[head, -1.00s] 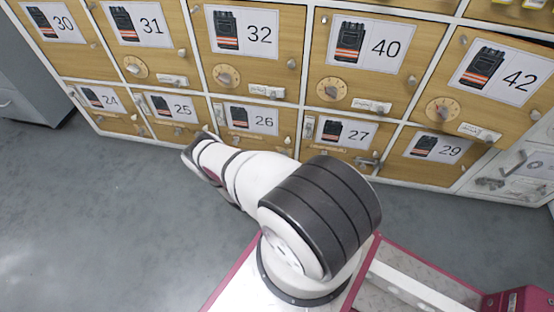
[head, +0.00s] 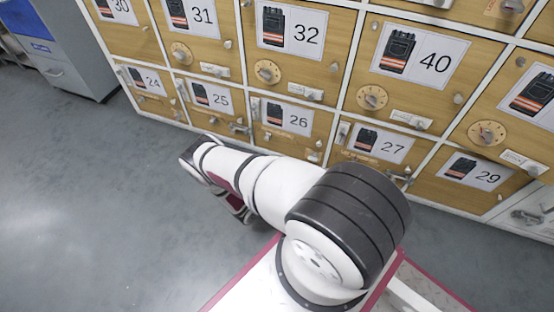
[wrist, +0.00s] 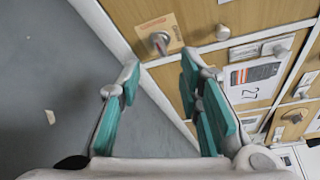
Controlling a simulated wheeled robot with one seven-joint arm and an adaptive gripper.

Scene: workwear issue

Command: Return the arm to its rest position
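My arm (head: 285,190) reaches from the lower right of the head view towards the upper left, over the grey floor and in front of the lockers. My gripper (wrist: 160,72) shows in the wrist view with its two teal-padded fingers apart and nothing between them. It points at the wooden locker fronts and the floor edge beside them. In the head view I cannot make out the gripper's fingers at the far end of the arm.
Numbered wooden lockers with knobs and latches fill the top and right; locker 27 (head: 378,146) and locker 26 (head: 290,120) are close beyond the arm. A grey cabinet (head: 75,60) stands at the upper left. The floor (head: 90,200) at left is clear.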

